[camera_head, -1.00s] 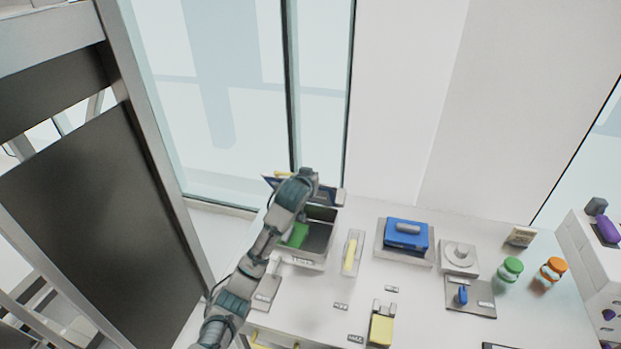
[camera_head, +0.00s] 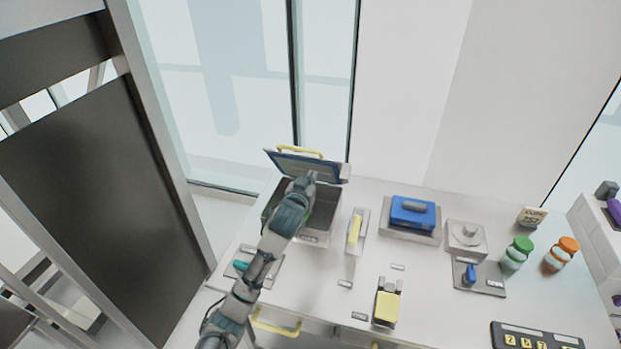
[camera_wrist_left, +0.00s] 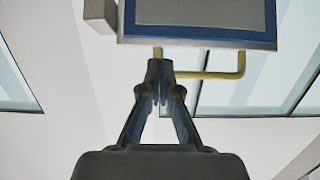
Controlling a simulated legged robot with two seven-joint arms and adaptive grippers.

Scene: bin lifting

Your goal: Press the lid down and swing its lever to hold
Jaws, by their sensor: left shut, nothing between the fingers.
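A grey open-topped bin (camera_head: 325,218) stands at the left of the table. Its blue-edged lid (camera_head: 325,171) is raised at the bin's back, with a yellow handle (camera_head: 300,151) on its far edge. My left gripper (camera_head: 313,176) is over the bin, in front of the lid, partly hidden by its wrist. In the left wrist view my left gripper (camera_wrist_left: 160,70) is shut and empty. The lid (camera_wrist_left: 200,38) and handle (camera_wrist_left: 222,75) appear beyond its fingertips there; contact cannot be told. I cannot tell which part is the lid's lever. My right gripper is not in view.
A holder with a yellow bar (camera_head: 355,228) stands right of the bin. Farther right are a blue case (camera_head: 412,213), a grey knob unit (camera_head: 466,238), green-lidded (camera_head: 518,252) and orange-lidded (camera_head: 562,253) jars. A yellow block (camera_head: 386,307) stands near the front.

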